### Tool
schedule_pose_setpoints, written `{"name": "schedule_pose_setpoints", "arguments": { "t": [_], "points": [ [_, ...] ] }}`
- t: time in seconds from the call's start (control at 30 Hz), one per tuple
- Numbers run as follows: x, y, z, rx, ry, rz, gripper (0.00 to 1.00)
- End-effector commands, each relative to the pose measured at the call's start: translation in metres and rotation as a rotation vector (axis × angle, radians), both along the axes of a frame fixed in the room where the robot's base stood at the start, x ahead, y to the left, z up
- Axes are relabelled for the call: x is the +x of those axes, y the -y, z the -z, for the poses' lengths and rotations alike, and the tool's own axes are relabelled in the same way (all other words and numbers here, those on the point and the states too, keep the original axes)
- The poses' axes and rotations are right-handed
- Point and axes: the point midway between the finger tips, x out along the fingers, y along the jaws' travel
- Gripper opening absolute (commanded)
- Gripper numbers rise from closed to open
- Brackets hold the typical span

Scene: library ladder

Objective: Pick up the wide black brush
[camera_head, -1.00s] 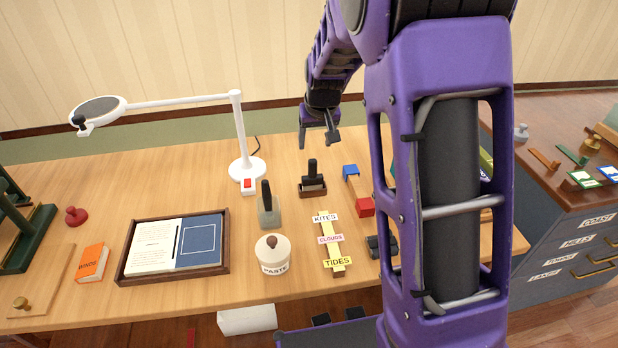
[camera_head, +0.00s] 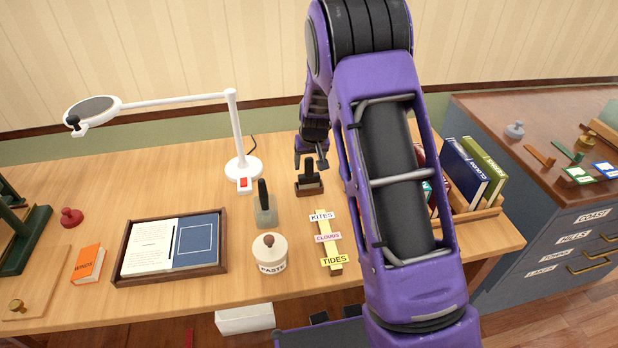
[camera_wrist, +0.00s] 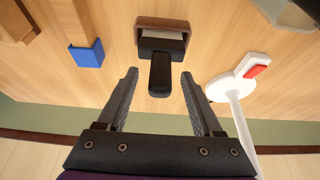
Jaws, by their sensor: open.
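The wide black brush (camera_head: 309,184) stands upright in a small brown wooden holder (camera_head: 302,193) on the table. In the wrist view its black handle (camera_wrist: 160,72) points toward me, with the brown holder (camera_wrist: 148,22) around its base. My gripper (camera_head: 310,164) is open and empty, at the top of the brush handle. In the wrist view my gripper (camera_wrist: 160,76) has one finger on each side of the handle's end, with gaps showing on both sides. How far the fingers reach down along the handle is hard to tell.
A black-handled tool with a grey base (camera_head: 265,212) and a white paste pot (camera_head: 270,255) stand nearby. A white lamp (camera_head: 243,168) rises left of my gripper. A label strip (camera_head: 328,240) lies in front. Books (camera_head: 465,172) stand right, partly behind my arm.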

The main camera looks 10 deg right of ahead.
Motion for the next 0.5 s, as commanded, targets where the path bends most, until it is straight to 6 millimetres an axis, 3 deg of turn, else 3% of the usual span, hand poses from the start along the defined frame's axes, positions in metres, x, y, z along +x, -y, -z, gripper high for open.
{"name": "schedule_pose_setpoints", "arguments": {
  "t": [0.2, 0.5],
  "points": [
    [0.0003, 0.0, 0.0006, 0.0, 0.0, 0.0, 0.68],
    [0.0, -0.0001, 0.0005, 0.0, 0.0, 0.0, 0.14]
  ]
}}
